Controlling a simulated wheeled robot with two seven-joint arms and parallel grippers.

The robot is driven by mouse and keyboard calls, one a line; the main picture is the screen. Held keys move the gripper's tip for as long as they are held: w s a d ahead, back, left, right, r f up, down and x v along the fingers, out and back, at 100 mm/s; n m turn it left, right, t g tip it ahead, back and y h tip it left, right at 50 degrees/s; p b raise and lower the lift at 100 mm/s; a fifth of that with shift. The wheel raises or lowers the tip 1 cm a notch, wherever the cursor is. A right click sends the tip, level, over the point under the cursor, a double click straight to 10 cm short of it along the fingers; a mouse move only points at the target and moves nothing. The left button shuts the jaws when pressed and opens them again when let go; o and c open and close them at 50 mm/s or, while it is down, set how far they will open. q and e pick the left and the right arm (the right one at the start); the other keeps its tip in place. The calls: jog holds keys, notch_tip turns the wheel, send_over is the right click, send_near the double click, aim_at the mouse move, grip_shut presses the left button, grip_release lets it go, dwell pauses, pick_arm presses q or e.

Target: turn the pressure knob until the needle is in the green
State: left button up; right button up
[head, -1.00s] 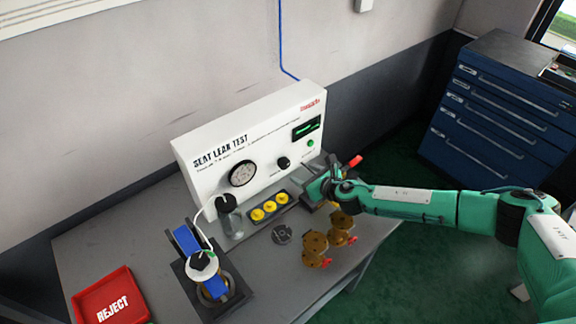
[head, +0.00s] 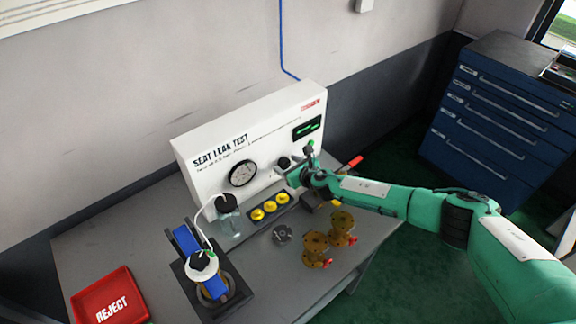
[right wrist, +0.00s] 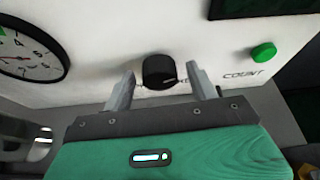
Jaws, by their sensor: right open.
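The white seat leak test box (head: 200,185) stands at the back of the table. Its round pressure gauge (head: 242,174) is on the front face. The gauge also shows at the left of the right wrist view (right wrist: 28,52), cut by the edge; I cannot tell whether its needle is in the green. The black knob (head: 283,163) is right of the gauge. In the right wrist view the knob (right wrist: 158,72) lies between the fingertips of my right gripper (right wrist: 158,80), which is open with one finger on each side. Contact is not clear. My left gripper is out of view.
A green button (right wrist: 263,53) sits right of the knob. Below the box are a tray with yellow caps (head: 270,208), a clear jar (head: 229,222) and brass valve bodies (head: 316,247). A clamp fixture (head: 205,270) and red reject tray (head: 110,298) are at front left.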

jog(key=c, duration=1)
jog(key=shift+d+f+m+g+y+b, duration=0.15)
jog(key=shift+m+g+y+b, duration=0.35)
jog(key=shift+m+y+b, duration=0.45)
jog(key=shift+w+m+g+y+b, duration=0.1)
jog(key=shift+m+g+y+b, duration=0.35)
jog(key=shift+m+b, duration=0.8)
jog(key=shift+m, duration=0.3)
jog(key=o, duration=1)
